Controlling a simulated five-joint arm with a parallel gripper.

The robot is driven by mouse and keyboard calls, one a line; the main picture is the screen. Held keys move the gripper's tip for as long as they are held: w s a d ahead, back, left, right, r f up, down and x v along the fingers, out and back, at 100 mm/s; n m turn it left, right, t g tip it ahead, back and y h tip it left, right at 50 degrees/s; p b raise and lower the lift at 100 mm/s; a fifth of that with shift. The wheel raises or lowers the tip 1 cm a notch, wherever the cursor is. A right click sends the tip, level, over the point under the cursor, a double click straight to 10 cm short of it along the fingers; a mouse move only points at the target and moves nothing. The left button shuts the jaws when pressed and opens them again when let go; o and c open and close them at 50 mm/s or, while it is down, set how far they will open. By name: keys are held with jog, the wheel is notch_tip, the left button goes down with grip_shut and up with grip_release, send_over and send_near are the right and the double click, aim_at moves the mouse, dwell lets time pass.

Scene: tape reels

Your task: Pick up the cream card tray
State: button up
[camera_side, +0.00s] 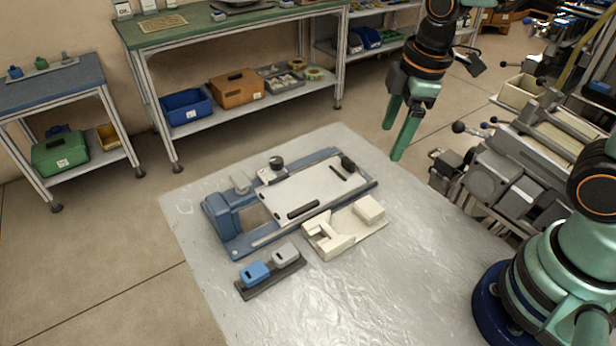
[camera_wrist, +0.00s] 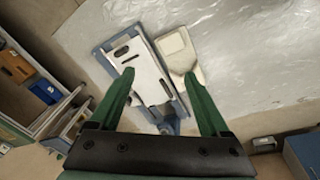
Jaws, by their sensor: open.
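The cream card tray (camera_side: 340,241) lies on the silvery sheet-covered table, just in front of the blue fixture in the side view. It has a raised block at its right end and a stepped holder at its left. In the wrist view the tray (camera_wrist: 174,48) shows beyond my right finger, which partly hides it. My gripper (camera_side: 392,143) is open and empty, above the table's far right side and apart from the tray. In the wrist view my gripper (camera_wrist: 159,74) has its fingers spread, with the white plate between and beyond them.
The blue fixture (camera_side: 226,224) with a white plate (camera_side: 314,190) and black handles stands close behind the tray. A dark strip (camera_side: 270,279) with a blue and a grey block lies at front left. The table's right and front are clear.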

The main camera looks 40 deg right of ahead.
notch_tip(320, 180, down, 5)
jog(key=a+n+g, duration=0.2)
jog(key=n, duration=0.5)
send_over(364, 209)
jog(key=f, duration=0.6)
jog(key=shift+s+d+f, duration=0.15)
jog(key=shift+s+f, duration=0.1)
jog(key=shift+f, duration=0.1)
jog(key=shift+w+f, duration=0.2)
jog(key=shift+f, duration=2.75)
grip_shut()
